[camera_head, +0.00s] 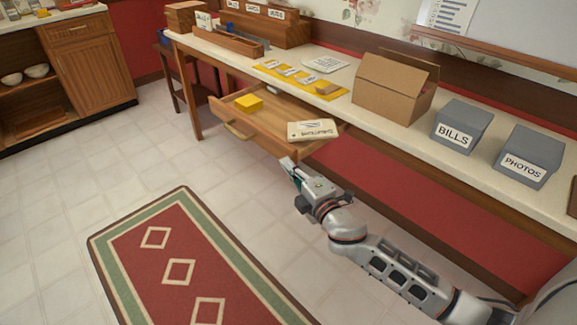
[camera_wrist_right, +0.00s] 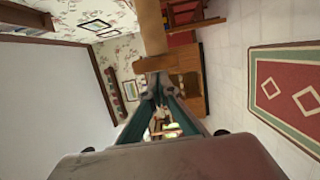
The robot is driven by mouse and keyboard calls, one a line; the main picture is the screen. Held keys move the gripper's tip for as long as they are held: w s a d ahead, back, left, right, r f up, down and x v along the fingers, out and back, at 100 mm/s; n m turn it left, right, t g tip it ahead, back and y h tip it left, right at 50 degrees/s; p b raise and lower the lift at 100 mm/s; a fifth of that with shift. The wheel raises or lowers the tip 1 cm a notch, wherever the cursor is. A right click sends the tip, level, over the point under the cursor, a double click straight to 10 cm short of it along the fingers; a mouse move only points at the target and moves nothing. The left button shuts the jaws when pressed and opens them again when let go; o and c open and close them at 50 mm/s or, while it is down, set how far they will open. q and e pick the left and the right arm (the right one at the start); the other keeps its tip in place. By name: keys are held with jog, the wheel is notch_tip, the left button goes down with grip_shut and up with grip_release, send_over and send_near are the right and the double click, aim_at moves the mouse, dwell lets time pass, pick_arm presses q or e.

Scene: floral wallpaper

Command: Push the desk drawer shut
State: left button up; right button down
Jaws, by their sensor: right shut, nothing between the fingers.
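The desk drawer (camera_head: 268,128) is wooden and stands pulled out from under the long light-topped desk (camera_head: 340,83). A yellow block (camera_head: 249,103) and a white labelled packet (camera_head: 312,130) lie in it. Its handle (camera_head: 239,131) is on the front panel, facing the lower left. My right gripper (camera_head: 286,164) is shut and empty, just in front of the drawer's near right end; I cannot tell whether it touches. In the right wrist view the gripper's fingers (camera_wrist_right: 162,98) point towards wooden furniture. My left gripper is not in view.
A cardboard box (camera_head: 395,88) and grey boxes marked BILLS (camera_head: 462,126) and PHOTOS (camera_head: 528,156) stand on the desk. A red and green rug (camera_head: 188,262) lies on the tiled floor. The floor left of the drawer is clear. A wooden cabinet (camera_head: 90,62) stands at the upper left.

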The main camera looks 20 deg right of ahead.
aim_at(329, 140)
jog(key=w+d, duration=0.1)
jog(key=d, duration=0.4)
jog(key=w+d, duration=0.2)
jog(key=d, duration=0.3)
jog(key=w+d, duration=0.2)
jog(key=d, duration=0.3)
jog(key=shift+w+d, duration=0.15)
jog(key=shift+w, duration=0.1)
jog(key=shift+w+d, duration=0.15)
jog(key=shift+d, duration=0.2)
